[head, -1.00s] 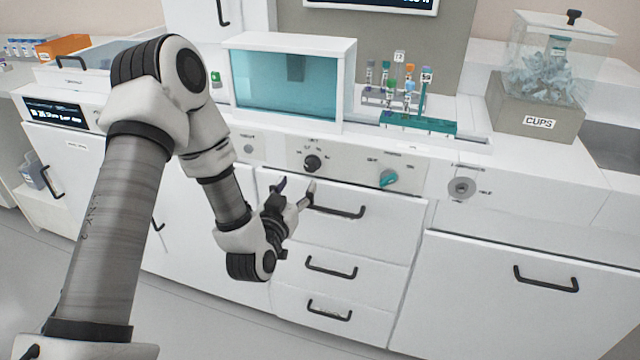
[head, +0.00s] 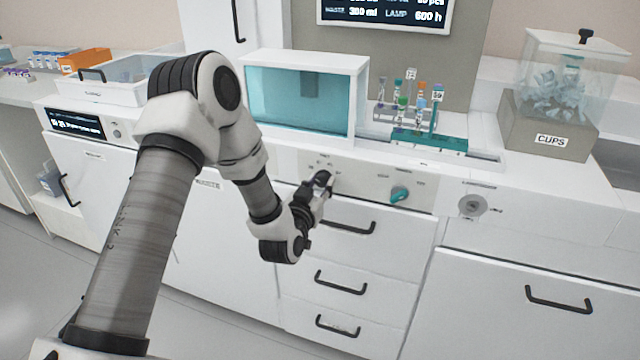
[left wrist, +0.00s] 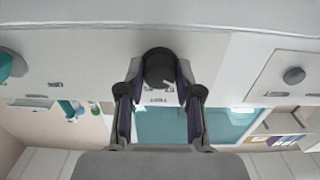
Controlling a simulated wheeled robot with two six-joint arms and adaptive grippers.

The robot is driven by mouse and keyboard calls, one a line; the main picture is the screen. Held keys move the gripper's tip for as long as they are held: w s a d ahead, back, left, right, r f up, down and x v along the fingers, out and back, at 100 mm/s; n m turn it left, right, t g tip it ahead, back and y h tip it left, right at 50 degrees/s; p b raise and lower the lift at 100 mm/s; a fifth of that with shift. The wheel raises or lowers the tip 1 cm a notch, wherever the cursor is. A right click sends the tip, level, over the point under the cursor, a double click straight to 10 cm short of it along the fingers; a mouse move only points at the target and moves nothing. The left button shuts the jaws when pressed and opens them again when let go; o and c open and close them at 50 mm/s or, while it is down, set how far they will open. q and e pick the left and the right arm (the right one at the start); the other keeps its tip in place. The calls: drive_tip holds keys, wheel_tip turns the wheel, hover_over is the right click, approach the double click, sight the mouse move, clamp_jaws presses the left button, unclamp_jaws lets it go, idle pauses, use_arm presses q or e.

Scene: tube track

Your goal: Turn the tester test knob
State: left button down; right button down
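The black knob (left wrist: 160,68) sits on the white front panel under the teal-windowed box, with small printed marks around it. In the left wrist view it lies between the fingertips of my left gripper (left wrist: 159,76). One finger is on each side, and narrow gaps seem to remain, so the gripper looks open around the knob. I cannot tell whether the fingers touch it. In the head view my left gripper (head: 322,184) covers the knob. My right gripper is not in view.
A teal knob (head: 399,194) is to the right on the same panel, with a round grey fitting (head: 472,205) beyond. A drawer handle (head: 346,227) is just below the gripper. A tube rack (head: 430,143) and the teal-windowed box (head: 366,95) stand above.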

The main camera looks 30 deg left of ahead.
use_arm(q)
drive_tip(key=shift+w+r, duration=0.1)
drive_tip(key=shift+r, duration=0.1)
drive_tip(key=shift+r+m+p, duration=0.15)
drive_tip(key=shift+m+p, duration=0.75)
drive_tip(key=shift+m, duration=0.3)
drive_tip(key=m+p, duration=0.4)
drive_tip(key=m, duration=0.2)
drive_tip(key=shift+r, duration=0.15)
drive_tip(key=m+p, duration=0.2)
drive_tip(key=m, duration=0.1)
drive_tip(key=shift+m+p, duration=0.4)
drive_tip(key=shift+w+m+p, duration=0.1)
drive_tip(key=shift+m+p, duration=1)
drive_tip(key=shift+m, duration=0.7)
